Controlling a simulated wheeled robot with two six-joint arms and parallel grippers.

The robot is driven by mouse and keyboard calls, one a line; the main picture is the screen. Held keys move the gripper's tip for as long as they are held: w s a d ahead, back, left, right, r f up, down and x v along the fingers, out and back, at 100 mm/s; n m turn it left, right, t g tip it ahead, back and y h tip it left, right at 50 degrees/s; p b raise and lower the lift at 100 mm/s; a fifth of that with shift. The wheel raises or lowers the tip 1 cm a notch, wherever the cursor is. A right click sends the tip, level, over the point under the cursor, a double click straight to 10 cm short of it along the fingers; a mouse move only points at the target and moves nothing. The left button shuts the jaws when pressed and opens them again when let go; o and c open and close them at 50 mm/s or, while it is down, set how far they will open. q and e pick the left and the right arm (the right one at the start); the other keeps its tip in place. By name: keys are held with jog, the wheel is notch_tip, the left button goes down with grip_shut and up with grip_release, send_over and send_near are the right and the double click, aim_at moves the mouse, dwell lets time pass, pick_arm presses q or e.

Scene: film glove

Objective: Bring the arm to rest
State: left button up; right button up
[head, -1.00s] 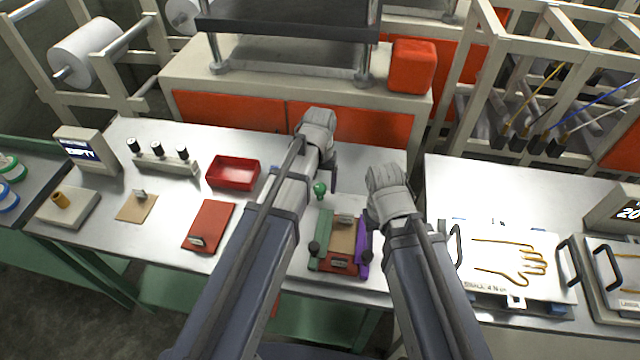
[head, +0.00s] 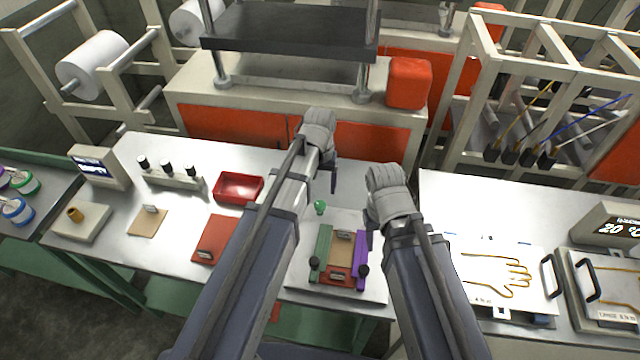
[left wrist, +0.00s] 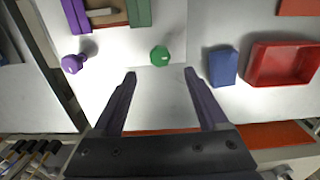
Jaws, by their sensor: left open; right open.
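My left gripper (head: 333,178) hangs above the back of the left table in the head view. In the left wrist view its two fingers (left wrist: 160,74) are apart with nothing between them. A green knob (left wrist: 160,56) lies just beyond the fingertips in that view, and it also shows in the head view (head: 320,207). My right gripper (head: 369,228) is beside the purple-railed fixture in the head view, mostly hidden by its own wrist; no held object shows. Both arms reach forward over the table.
The fixture with green (head: 322,248) and purple (head: 362,258) rails stands under the arms. A red tray (head: 238,188) and red pad (head: 215,240) lie to the left. A blue block (left wrist: 222,66) shows in the wrist view. A press (head: 290,80) stands behind; a glove-outline plate (head: 505,283) lies right.

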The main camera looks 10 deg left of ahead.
pick_arm(q)
jog(key=shift+s+d+f, duration=0.15)
jog(key=shift+s, duration=0.15)
jog(key=s+d+f+m+b, duration=0.1)
jog(key=s+d+m, duration=0.1)
jog(key=s, duration=0.5)
jog(key=s+d+f+m+y+b, duration=0.1)
jog(key=s+d+m, duration=0.1)
jog(key=s, duration=0.5)
jog(key=shift+d, duration=0.65)
jog(key=shift+s+f, duration=0.1)
jog(key=shift+s, duration=0.1)
